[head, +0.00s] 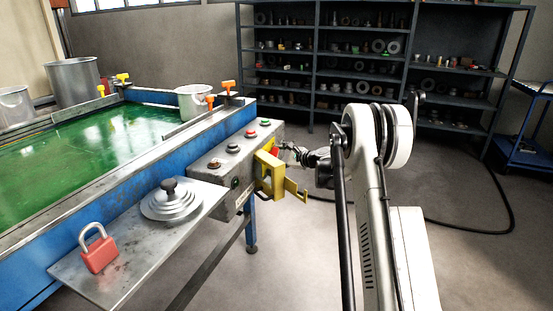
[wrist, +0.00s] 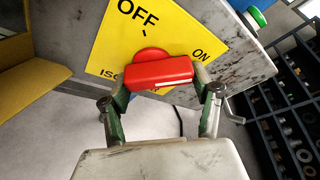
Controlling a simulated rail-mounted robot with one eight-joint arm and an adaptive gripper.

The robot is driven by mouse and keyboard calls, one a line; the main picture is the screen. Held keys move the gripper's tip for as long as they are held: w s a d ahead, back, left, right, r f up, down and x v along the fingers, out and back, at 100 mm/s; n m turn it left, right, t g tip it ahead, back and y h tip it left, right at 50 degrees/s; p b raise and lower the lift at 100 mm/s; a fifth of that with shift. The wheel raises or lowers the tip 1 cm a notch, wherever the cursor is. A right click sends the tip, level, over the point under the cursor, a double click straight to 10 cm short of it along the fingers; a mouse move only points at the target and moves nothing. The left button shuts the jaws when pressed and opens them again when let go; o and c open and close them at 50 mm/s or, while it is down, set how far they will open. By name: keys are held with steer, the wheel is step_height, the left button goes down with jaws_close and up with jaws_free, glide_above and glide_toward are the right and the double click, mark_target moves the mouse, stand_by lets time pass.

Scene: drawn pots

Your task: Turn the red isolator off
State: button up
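The red isolator handle (wrist: 158,73) sits on a yellow plate (wrist: 180,35) marked OFF and ON. The handle's white-lined end points to the right in the wrist view, on the ON side, away from OFF. In the head view only a bit of the red isolator (head: 275,152) shows on the control box. My gripper (wrist: 160,80) is open, with one finger beside each end of the handle. I cannot tell whether the fingers touch it. In the head view my gripper (head: 286,151) is at the isolator, partly hidden by my arm.
A yellow bracket (head: 270,175) stands out just in front of the isolator. The grey control box (head: 228,165) carries several buttons. A red padlock (head: 99,254) and a stepped metal disc (head: 170,202) lie on the shelf. Dark racks (head: 312,90) stand behind; the floor between is mostly clear.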

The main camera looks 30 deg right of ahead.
steer(key=c, duration=0.6)
steer(key=n+t+b, duration=0.1)
steer(key=n, duration=0.2)
steer(key=shift+r+t, duration=0.1)
steer(key=shift+t, duration=0.2)
steer(key=n+t+b, duration=0.1)
steer(key=n, duration=0.2)
steer(key=shift+r+h, duration=0.15)
steer(key=shift+h, duration=0.15)
steer(key=n+t+b, duration=0.1)
steer(key=n, duration=0.1)
steer(key=n+t+y, duration=0.1)
steer(key=n, duration=0.2)
steer(key=shift+s+a+r+b, duration=0.15)
steer(key=shift+r+b, duration=0.05)
steer(key=shift+b, duration=0.2)
steer(key=n+y, duration=0.1)
steer(key=n, duration=0.2)
steer(key=n+t+y+b, duration=0.1)
steer(key=n, duration=0.1)
steer(key=shift+s+a+r+n, duration=0.1)
steer(key=shift+a+r+n, duration=0.05)
steer(key=shift+n, duration=0.55)
